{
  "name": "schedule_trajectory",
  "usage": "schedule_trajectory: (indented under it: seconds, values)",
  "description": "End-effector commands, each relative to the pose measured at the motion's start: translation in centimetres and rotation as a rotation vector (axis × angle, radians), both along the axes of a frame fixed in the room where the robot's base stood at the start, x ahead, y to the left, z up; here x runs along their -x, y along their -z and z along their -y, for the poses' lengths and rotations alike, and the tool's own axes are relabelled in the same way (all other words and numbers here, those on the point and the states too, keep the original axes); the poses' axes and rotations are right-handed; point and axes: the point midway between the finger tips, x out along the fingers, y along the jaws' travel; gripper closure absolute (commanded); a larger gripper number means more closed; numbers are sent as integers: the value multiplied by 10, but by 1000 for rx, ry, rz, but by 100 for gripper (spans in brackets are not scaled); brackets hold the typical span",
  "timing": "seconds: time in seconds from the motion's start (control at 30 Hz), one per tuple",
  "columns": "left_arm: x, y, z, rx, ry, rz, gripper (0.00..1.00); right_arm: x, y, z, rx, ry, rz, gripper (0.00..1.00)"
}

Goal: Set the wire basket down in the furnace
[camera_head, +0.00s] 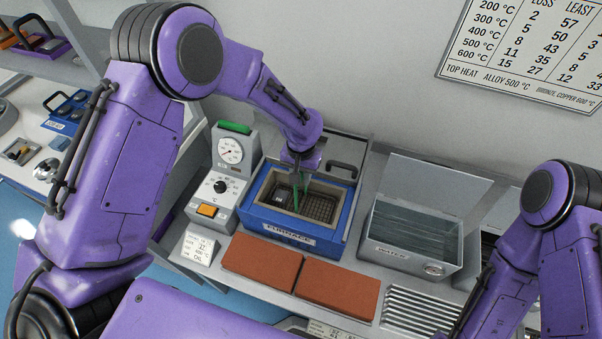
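The furnace (338,236) is a blue box with an open top and a pale lining, labelled on its front. The dark wire basket (322,208) is inside the furnace opening, below the rim; whether it touches the floor is unclear. My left gripper (298,186) points down into the opening over the basket's left part. Thin green strips show below the wrist, down to the basket; I cannot tell whether they are fingers or a handle. The grip is too small to read. My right arm enters at the right edge, its gripper out of view.
A control box (210,188) with dials stands left of the furnace. Two red-brown bricks (262,262) lie in front. A metal water tank (410,262) with a raised clear lid stands at right, with a slatted rack (412,308) before it.

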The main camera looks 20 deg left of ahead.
Motion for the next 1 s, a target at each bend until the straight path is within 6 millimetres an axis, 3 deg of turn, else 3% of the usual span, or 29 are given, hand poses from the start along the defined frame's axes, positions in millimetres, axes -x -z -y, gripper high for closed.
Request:
schedule_trajectory:
  seconds: [0.5, 0.53, 0.6, 0.63, 0.87, 1.0]
  values:
    - [-1, 7, 0, 0, 0, 1, 100, 0, 3, 0, 0, 0, 0, 57]
    - [-1, 7, 0, 0, 0, 1, 69, 0, 3, 0, 0, 0, 0, 57]
    - [-1, 7, 0, 0, 0, 1, 46, 0, 3, 0, 0, 0, 0, 57]
    - [-1, 7, 0, 0, 0, 1, 43, 0, 3, 0, 0, 0, 0, 57]
    - [0, 8, 0, 0, 0, -1, 43, 0, 3, 0, 0, 0, 0, 57]
    - [-1, -2, 0, 0, 0, 3, 43, 0, 7, 0, 0, 0, 0, 57]
